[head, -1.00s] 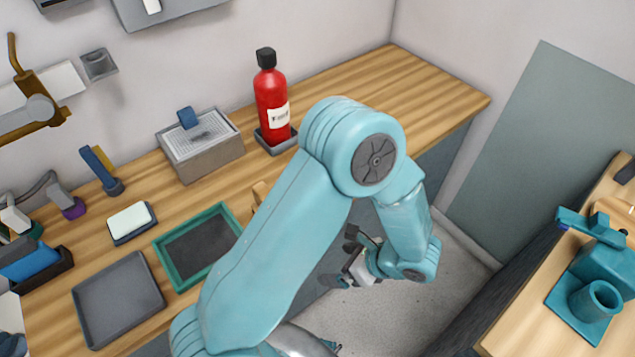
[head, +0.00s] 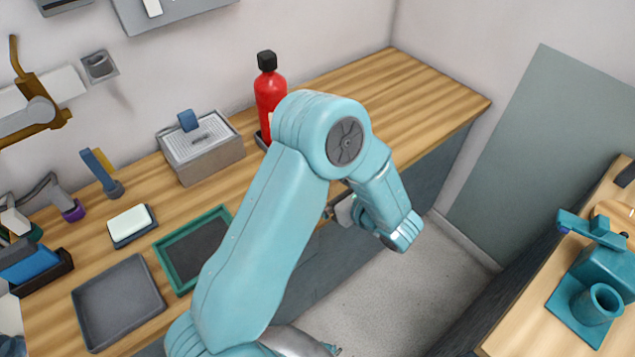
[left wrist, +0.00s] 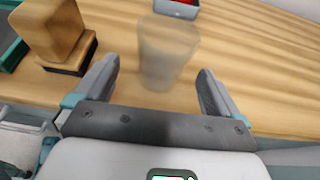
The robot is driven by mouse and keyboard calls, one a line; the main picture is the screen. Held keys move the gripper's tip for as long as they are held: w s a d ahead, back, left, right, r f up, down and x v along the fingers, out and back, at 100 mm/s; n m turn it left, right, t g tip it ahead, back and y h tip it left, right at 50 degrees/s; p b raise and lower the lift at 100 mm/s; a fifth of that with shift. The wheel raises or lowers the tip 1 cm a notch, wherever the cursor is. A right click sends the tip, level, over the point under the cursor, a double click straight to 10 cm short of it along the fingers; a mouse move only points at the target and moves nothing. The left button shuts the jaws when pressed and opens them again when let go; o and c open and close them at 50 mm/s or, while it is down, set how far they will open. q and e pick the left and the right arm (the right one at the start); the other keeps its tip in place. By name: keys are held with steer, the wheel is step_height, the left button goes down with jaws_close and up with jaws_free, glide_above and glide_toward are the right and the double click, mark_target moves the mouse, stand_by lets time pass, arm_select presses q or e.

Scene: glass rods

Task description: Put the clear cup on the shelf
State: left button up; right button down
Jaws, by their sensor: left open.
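The clear cup (left wrist: 168,45) stands on the wooden counter in the left wrist view, blurred and see-through. In the head view it does not show; my left arm covers that part of the counter. My left gripper (left wrist: 159,70) is open, its two fingers apart on either side of the cup's lower part in the picture. The cup seems just ahead of the fingers, with no contact visible. In the head view the gripper (head: 343,208) is partly hidden behind my arm, by the counter's front edge. My right gripper is not in view. I cannot identify the shelf.
A wooden block on a dark base (left wrist: 66,55) stands left of the cup. A red bottle (head: 270,97) in a grey holder stands behind. A green-rimmed tray (head: 168,262), grey tray (head: 117,300) and grey box (head: 203,150) lie left. The counter's right end is clear.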

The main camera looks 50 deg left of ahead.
arm_select(q)
steer(key=x, duration=0.5)
steer(key=shift+w+a+f+p, duration=0.15)
steer(key=shift+p, duration=0.25)
steer(key=shift+c, duration=0.4)
steer(key=c, duration=1)
steer(key=shift+c, duration=0.3)
